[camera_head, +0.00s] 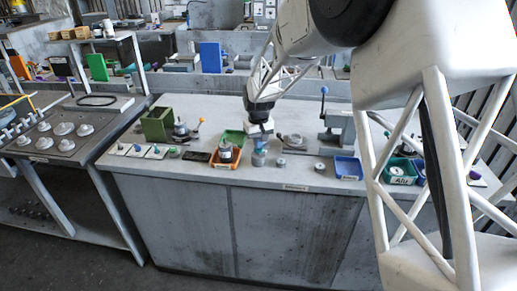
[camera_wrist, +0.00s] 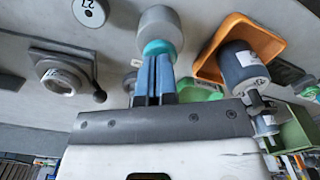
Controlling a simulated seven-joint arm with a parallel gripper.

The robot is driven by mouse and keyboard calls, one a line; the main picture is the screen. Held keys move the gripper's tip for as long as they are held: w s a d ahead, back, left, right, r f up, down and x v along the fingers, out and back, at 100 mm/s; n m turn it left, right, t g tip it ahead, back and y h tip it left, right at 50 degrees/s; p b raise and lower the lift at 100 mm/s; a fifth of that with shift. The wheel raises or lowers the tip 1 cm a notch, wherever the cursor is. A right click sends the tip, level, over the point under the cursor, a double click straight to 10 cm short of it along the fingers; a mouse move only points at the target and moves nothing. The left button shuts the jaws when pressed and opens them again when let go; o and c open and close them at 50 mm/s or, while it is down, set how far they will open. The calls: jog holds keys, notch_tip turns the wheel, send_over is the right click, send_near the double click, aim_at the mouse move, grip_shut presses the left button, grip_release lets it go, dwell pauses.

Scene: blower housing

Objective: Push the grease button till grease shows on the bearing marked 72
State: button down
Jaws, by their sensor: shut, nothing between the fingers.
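My gripper (camera_wrist: 155,78) is shut and empty, with its blue fingertips at the teal part (camera_wrist: 158,48) of a grey cylinder, apparently the grease dispenser (camera_wrist: 158,24). The fingertips look against or very near the teal part; I cannot tell if they press it.
An orange bin (camera_wrist: 273,45) with a motor (camera_wrist: 243,66) stands close to the dispenser. A flanged fixture with a handle (camera_wrist: 60,78) is on the other side. In the head view, a blue bin (camera_head: 347,168) and a lever press (camera_head: 338,126) stand farther right.

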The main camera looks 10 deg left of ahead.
jog(key=shift+f, duration=0.9)
jog(key=shift+r, duration=1.15)
jog(key=shift+r, duration=0.15)
jog(key=shift+r, duration=2.9)
